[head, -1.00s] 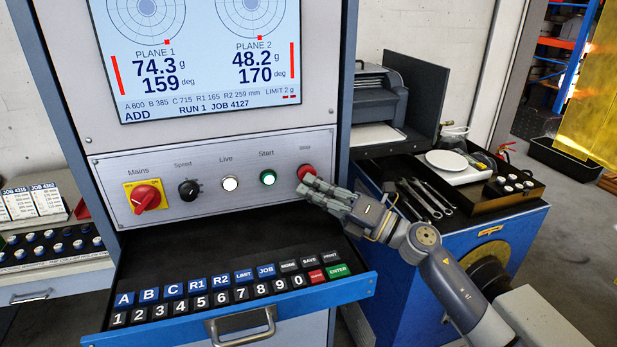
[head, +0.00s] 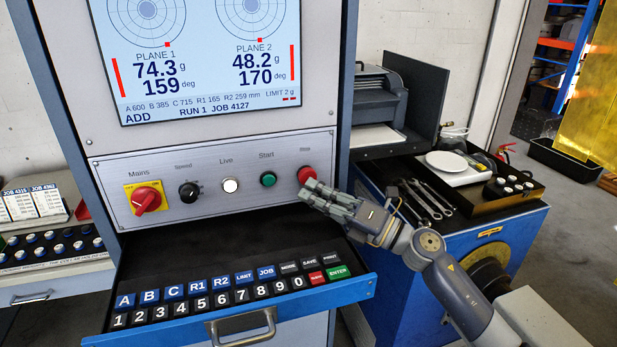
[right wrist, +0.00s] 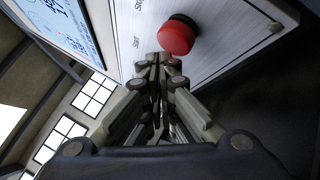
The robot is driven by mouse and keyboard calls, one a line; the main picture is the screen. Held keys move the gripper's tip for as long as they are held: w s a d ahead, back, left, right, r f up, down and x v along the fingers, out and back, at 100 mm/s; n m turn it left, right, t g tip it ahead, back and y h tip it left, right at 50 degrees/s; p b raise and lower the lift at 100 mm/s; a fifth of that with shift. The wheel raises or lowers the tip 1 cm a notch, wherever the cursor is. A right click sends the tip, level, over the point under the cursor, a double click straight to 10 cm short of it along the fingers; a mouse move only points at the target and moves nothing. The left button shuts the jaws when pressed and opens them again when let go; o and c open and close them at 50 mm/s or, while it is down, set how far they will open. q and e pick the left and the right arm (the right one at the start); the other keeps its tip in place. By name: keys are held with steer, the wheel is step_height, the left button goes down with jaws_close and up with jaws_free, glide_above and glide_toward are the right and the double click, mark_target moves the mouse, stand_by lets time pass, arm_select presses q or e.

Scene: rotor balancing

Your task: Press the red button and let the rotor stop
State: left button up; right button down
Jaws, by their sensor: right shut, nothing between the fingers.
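The red Stop button (head: 306,174) sits at the right end of the grey control panel. It also shows in the right wrist view (right wrist: 177,36), just beyond my fingertips. My right gripper (head: 304,189) is shut and empty. Its fingertips are just below the button in the head view; whether they touch it I cannot tell. In the right wrist view the closed fingers (right wrist: 158,62) point at the panel beside the button. The green Start button (head: 268,179) is unlit and the Live lamp (head: 230,185) is white. The rotor is not in view. My left gripper is not in view.
The screen (head: 205,60) reads 74.3 g at 159 deg and 48.2 g at 170 deg. An open keyboard drawer (head: 230,325) juts out below the panel. A blue cabinet (head: 400,270) with wrenches (head: 428,198) and a scale (head: 447,161) stands right.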

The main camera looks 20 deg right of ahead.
steer(key=shift+s, duration=0.1)
steer(key=s+p, duration=0.1)
steer(key=s, duration=0.4)
stand_by(0.5)
steer(key=shift+d, duration=0.1)
